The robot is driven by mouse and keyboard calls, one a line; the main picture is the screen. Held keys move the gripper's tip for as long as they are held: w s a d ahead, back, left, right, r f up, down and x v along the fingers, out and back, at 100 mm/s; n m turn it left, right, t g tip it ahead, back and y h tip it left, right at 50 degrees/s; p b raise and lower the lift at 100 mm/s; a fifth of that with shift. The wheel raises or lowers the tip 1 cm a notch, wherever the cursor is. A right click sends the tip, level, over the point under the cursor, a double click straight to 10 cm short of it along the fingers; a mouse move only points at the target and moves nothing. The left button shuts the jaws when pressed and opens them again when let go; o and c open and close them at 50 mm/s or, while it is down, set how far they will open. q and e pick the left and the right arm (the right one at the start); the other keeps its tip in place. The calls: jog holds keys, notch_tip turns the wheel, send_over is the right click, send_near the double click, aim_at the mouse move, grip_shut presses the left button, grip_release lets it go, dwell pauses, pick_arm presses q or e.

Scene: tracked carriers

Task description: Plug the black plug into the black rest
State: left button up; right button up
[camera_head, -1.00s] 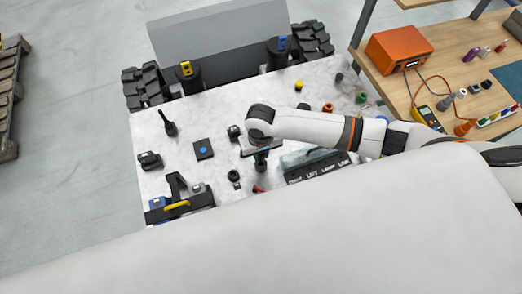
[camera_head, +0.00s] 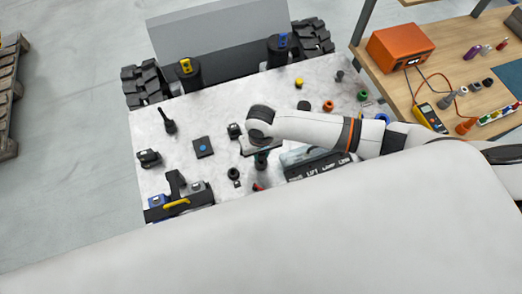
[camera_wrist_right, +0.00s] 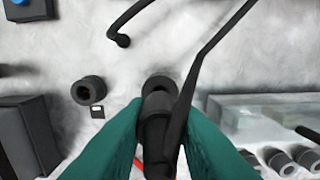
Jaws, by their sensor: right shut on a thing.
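My right gripper (camera_head: 261,160) is low over the white marbled deck, partly hidden under my wrist. In the right wrist view its green fingers (camera_wrist_right: 172,140) are shut on the black plug (camera_wrist_right: 157,118), a dark stepped cylinder. A thin black line crosses beside it, likely its cable. A black ring shape (camera_wrist_right: 158,84) shows just past the plug; I cannot tell whether it is the plug's end or a separate piece. A black round socket-like piece (camera_wrist_right: 88,90) stands left of the plug, apart from it, and looks like the black rest (camera_head: 233,173). My left gripper is not in view.
A grey lettered box (camera_head: 315,165) stands just right of my gripper. A black block with a blue dot (camera_head: 203,148) lies to the left. A black bracket with a yellow handle (camera_head: 177,205) is at the near left. Coloured rings and caps lie at the far right.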

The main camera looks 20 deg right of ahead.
aim_at(261, 157)
jog(key=shift+f+b, duration=0.7)
jog(key=shift+f, duration=0.9)
jog(key=o, duration=1)
jog(key=shift+o, duration=0.2)
notch_tip(261, 157, up, 12)
jog(key=shift+r+b, duration=0.1)
jog(key=shift+b, duration=0.45)
jog(key=shift+s, duration=0.1)
